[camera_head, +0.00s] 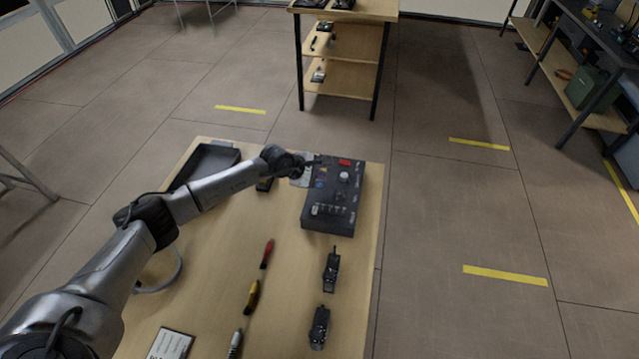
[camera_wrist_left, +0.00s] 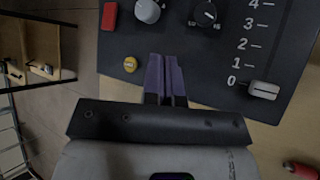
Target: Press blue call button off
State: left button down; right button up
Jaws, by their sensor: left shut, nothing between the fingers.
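The dark control panel (camera_head: 328,220) lies at the far right of the wooden table; it also fills the top of the left wrist view (camera_wrist_left: 220,75). A small blue spot (camera_head: 319,184), likely the blue call button, shows near its left edge. In the left wrist view no blue button shows; the fingers may hide it. A yellow button (camera_wrist_left: 130,64) sits just left of the fingertips there. My left gripper (camera_head: 314,161) is over the panel's left edge, its purple fingers (camera_wrist_left: 166,62) shut and empty. I cannot tell whether the tips touch the panel. My right gripper is not in view.
The panel also carries a red button (camera_wrist_left: 110,16), a grey knob (camera_wrist_left: 148,11) and a slider (camera_wrist_left: 264,90). A black tray (camera_head: 228,153), a red screwdriver (camera_head: 267,252), a yellow-handled tool (camera_head: 251,297) and two radios (camera_head: 331,270) (camera_head: 319,327) lie on the table.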

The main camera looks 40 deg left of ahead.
aim_at(319, 187)
pick_arm(q)
notch_tip(319, 187, up, 5)
jog(key=p, duration=0.3)
